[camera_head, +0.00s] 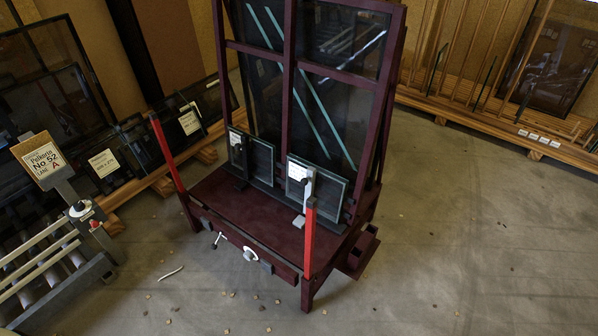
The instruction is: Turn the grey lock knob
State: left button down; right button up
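A dark red tilting glass frame (290,85) stands upright on a low dark red base (250,215). On the base's front rail there is a small pale T-shaped handle (218,240). To its right on the same rail is a round pale grey-white knob (250,254), with a small grey block (267,267) beside it. I cannot tell for sure which of these is the lock knob. Nothing touches them. Neither of my grippers is in view.
Red posts (310,240) rise at the base's front corners. Two small framed glass panes (318,188) lean on the frame. A roller stand (50,270) with a dial stands at left; glass racks line the walls. The floor in front and right is open, with small debris.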

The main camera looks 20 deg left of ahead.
aim_at(248, 255)
jog(key=u, duration=1)
